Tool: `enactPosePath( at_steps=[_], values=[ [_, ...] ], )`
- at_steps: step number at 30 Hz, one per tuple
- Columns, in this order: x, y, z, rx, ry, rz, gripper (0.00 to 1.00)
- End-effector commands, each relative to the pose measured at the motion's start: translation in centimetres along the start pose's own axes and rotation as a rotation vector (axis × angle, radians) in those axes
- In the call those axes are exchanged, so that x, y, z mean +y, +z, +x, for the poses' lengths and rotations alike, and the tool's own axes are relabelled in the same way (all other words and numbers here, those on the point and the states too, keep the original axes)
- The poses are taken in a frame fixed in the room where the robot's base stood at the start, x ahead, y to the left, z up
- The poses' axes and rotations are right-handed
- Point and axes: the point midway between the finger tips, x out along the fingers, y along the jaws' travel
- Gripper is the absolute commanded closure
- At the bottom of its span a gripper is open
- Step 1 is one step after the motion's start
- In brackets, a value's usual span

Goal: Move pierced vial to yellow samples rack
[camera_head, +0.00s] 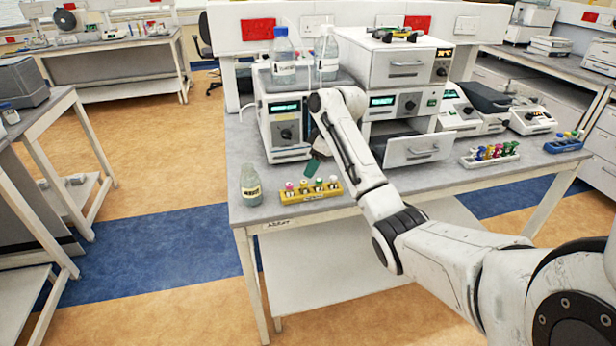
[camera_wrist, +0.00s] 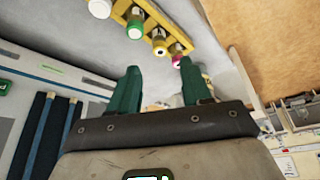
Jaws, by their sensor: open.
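The yellow rack (camera_head: 312,195) stands near the front edge of the bench and holds several vials with coloured caps. In the wrist view the rack (camera_wrist: 122,12) is at the top, with a white-capped vial (camera_wrist: 100,8), a green-capped vial (camera_wrist: 135,30), a yellow-capped vial (camera_wrist: 159,46) with a dark spot at its centre, and a magenta-capped vial (camera_wrist: 177,61). My gripper (camera_head: 312,168) is just behind and above the rack. Its green fingers (camera_wrist: 158,68) are apart, with no vial between them. I cannot tell for sure which vial is pierced.
A white rack (camera_head: 489,158) of colourful vials and a blue rack (camera_head: 564,145) stand to the right. A glass bottle (camera_head: 250,184) stands left of the yellow rack. Instruments with an open drawer (camera_head: 415,150) stand behind my arm.

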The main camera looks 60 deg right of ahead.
Motion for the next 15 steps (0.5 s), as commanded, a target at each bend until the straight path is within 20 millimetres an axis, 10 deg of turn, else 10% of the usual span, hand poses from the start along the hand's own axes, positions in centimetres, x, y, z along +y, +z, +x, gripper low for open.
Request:
enactPosePath(
  at_steps=[15],
  values=[
    [0.0,0.0,-5.5,0.0,-0.001,0.0,0.52]
  ],
)
